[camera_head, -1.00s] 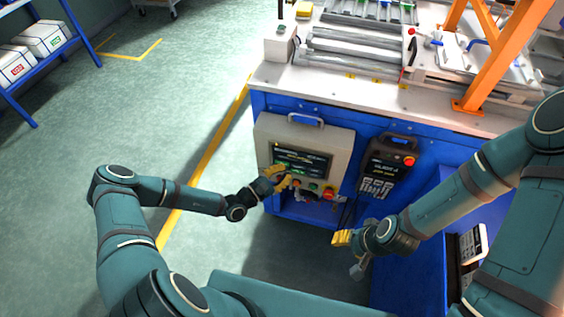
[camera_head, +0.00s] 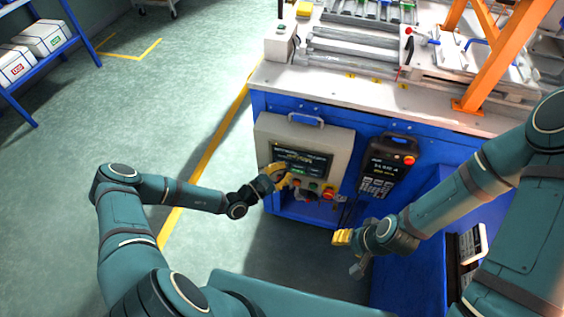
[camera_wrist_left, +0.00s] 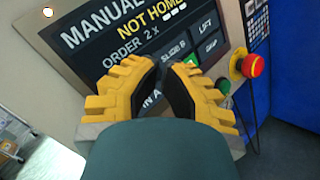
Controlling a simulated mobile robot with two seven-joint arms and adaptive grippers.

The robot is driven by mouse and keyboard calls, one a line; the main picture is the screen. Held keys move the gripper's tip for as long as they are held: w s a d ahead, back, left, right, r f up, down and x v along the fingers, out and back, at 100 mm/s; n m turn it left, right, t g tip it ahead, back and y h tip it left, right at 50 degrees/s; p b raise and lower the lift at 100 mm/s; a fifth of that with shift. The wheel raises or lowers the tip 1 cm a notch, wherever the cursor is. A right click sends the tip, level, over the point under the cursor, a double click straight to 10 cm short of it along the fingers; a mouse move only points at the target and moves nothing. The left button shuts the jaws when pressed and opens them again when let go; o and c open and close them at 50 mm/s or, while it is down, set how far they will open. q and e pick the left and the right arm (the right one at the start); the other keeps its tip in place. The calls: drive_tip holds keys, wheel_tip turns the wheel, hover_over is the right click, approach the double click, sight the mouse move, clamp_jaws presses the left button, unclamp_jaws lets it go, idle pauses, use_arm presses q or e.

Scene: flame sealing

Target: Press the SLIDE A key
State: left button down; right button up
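The grey control panel (camera_head: 345,145) on the front of the blue bench holds a dark screen (camera_head: 318,163). In the left wrist view the screen (camera_wrist_left: 95,52) reads MANUAL, NOT HOME and ORDER 2 x, with SLIDE B (camera_wrist_left: 174,46) and LIFT (camera_wrist_left: 207,26) keys below. No SLIDE A label is readable; my fingers cover part of the key area. My left gripper (camera_head: 285,175) is at the screen's lower left, fingers partly apart and empty; it also shows in the left wrist view (camera_wrist_left: 167,66). Contact is unclear. My right gripper (camera_head: 341,237) hangs lower right of the panel, its opening unclear.
A black pendant (camera_head: 386,168) with lit text and a keypad hangs right of the panel. The bench top (camera_head: 275,76) overhangs above. Floor left of the bench is clear.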

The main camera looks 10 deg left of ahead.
use_arm(q)
drive_tip(key=shift+s, duration=0.1)
idle(0.3)
drive_tip(key=shift+s+r+p, duration=0.1)
drive_tip(key=shift+s+p, duration=0.45)
drive_tip(key=shift+p, duration=0.1)
drive_tip(key=shift+s, duration=0.1)
drive_tip(key=s+p, duration=0.2)
drive_tip(key=s, duration=0.3)
drive_tip(key=shift+a+p, duration=0.1)
drive_tip(key=shift+p, duration=0.3)
idle(0.4)
